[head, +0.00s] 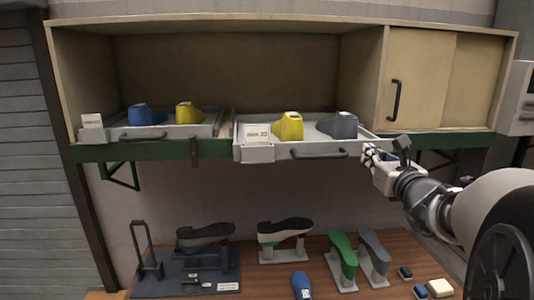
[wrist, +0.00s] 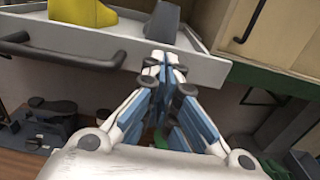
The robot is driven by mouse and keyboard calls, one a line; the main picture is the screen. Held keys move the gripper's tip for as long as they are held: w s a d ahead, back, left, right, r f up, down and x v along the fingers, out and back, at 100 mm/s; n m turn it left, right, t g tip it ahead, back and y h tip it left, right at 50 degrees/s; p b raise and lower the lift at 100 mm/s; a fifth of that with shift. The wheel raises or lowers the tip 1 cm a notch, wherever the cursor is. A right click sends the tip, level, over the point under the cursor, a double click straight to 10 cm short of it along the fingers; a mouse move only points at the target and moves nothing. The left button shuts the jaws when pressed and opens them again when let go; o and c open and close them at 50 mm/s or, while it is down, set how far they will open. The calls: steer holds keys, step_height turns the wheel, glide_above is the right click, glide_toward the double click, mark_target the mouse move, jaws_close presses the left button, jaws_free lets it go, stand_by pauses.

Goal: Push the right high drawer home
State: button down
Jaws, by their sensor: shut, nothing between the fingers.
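The right high drawer (head: 285,152) is a light grey tray under the open shelf. It stands out past the green rail, with its front well forward of the left drawer's. It has a dark bar handle (head: 320,154) and holds a yellow last (head: 289,127), a grey last (head: 338,125) and a white label card (head: 257,134). My gripper (head: 369,153) is shut and empty at the right end of the drawer front. In the wrist view its closed fingertips (wrist: 166,62) overlap the drawer front (wrist: 203,66), right of the handle (wrist: 62,50). I cannot tell whether they touch it.
The left drawer (head: 150,134) holds a blue and a yellow last. A closed sliding cupboard door (head: 422,80) is at the right, above the green rail (head: 455,140). Below, the wooden bench (head: 205,290) carries shoe soles, lasts on stands and small blocks.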

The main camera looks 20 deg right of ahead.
mark_target(360, 148)
steer(key=shift+b+x, duration=0.65)
steer(key=shift+x, duration=3.75)
steer(key=shift+w+a, duration=0.1)
steer(key=shift+w, duration=0.05)
steer(key=shift+x, duration=2.1)
steer(key=shift+p+x, duration=0.3)
steer(key=shift+x, duration=1.95)
